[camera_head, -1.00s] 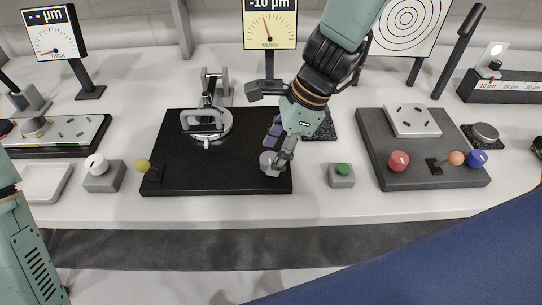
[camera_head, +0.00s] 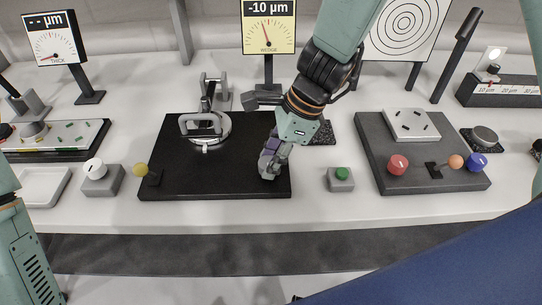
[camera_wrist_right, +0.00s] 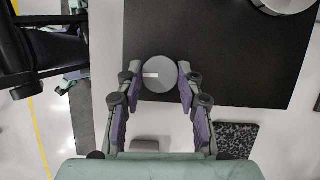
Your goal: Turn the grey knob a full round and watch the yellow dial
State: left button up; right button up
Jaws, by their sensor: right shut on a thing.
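The grey knob (camera_wrist_right: 160,74) is round with a white mark pointing left in the wrist view. It sits on the black plate (camera_head: 225,185), near its front right corner. My right gripper (camera_wrist_right: 160,80) is shut on the knob, one purple-padded finger on each side. In the head view my right gripper (camera_head: 269,165) comes down from above and mostly hides the knob. The yellow dial (camera_head: 269,27) stands behind the plate and reads -10 µm, labelled WEDGE, its needle slightly left of upright. My left gripper is not in view.
A round mirror mount with a handle (camera_head: 204,126) stands on the plate's back. A yellow ball knob (camera_head: 141,169) is at its left edge. A green button box (camera_head: 341,179) stands to the right, then a dark plate (camera_head: 430,184) with red and blue knobs.

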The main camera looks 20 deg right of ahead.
jog(key=shift+c, duration=0.8)
jog(key=shift+r+n+g+p, duration=0.2)
jog(key=shift+n+g+p, duration=0.2)
jog(key=shift+n+p, duration=0.65)
jog(key=n+g+p, duration=0.1)
jog(key=n+p, duration=0.1)
jog(key=p, duration=0.1)
jog(key=shift+w, duration=0.15)
jog(key=n+g+p, duration=0.1)
jog(key=n+p, duration=0.1)
jog(key=n, duration=0.1)
jog(key=n+p, duration=0.1)
jog(key=n+g+p, duration=0.1)
jog(key=n, duration=0.1)
jog(key=shift+w+a+f+n+h, duration=0.15)
jog(key=shift+n+h, duration=0.1)
jog(key=shift+h, duration=0.15)
jog(key=shift+w+n+g+h+p, duration=0.1)
jog(key=shift+n+g+h+p, duration=0.3)
jog(key=shift+n, duration=0.55)
jog(key=shift+n+g+h+p, duration=0.1)
jog(key=shift+n+h+p, duration=0.1)
jog(key=shift+n+p, duration=0.6)
jog(key=shift+n, duration=0.35)
jog(key=o, duration=1.2)
jog(key=shift+c, duration=0.2)
